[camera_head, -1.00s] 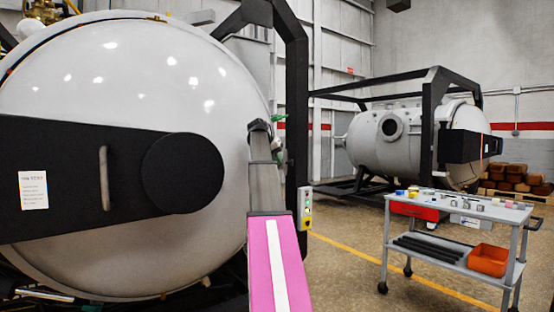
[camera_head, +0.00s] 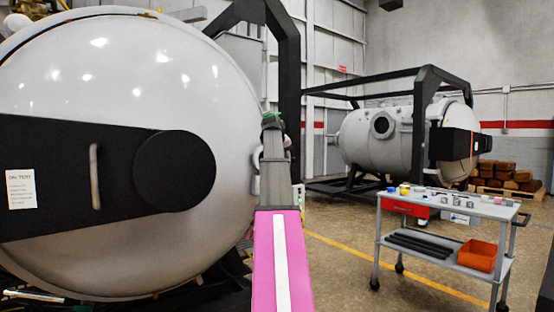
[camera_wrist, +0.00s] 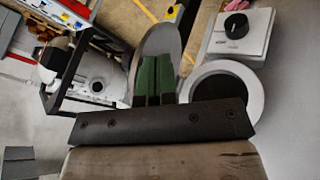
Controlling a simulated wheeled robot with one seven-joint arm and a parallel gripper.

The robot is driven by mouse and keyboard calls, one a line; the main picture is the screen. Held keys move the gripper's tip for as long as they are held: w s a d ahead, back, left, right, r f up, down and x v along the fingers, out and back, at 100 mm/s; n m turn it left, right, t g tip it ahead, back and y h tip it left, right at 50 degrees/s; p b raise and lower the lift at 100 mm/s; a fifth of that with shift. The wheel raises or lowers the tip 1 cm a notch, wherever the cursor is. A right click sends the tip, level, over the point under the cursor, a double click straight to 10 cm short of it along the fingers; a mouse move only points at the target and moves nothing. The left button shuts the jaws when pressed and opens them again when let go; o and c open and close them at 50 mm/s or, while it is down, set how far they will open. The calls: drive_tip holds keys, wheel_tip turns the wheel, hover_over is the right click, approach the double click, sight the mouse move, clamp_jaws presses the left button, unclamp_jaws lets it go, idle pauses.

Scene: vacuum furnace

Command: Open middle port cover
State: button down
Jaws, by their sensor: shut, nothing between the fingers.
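My gripper shows in the wrist view as two green fingers (camera_wrist: 155,80), side by side and shut, with nothing visible between them. A grey rounded disc (camera_wrist: 158,38), perhaps a port cover, shows behind and beyond the fingertips; whether they touch it I cannot tell. Right of the fingers is a round port (camera_wrist: 256,97) with a white rim and dark centre. Above it is a white square plate (camera_wrist: 256,33) with a black knob. In the head view the big white furnace (camera_head: 110,75) fills the left, and my arm hides most of its right side, ports included.
A grey cart (camera_head: 445,207) with small items and an orange bin (camera_head: 478,255) stands at the right. A second furnace (camera_head: 365,140) in a black frame stands behind it. A black frame post (camera_head: 288,75) rises near my arm. The floor before the cart is open.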

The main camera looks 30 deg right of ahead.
sight(294, 159)
drive_tip(key=d+n, duration=0.1)
drive_tip(key=d+n+t+y, duration=0.1)
drive_tip(key=d+n, duration=0.1)
drive_tip(key=s+d+n+t+y, duration=0.1)
drive_tip(key=d, duration=0.1)
drive_tip(key=shift+n, duration=0.4)
drive_tip(key=shift+d, duration=0.65)
drive_tip(key=shift+r, duration=0.1)
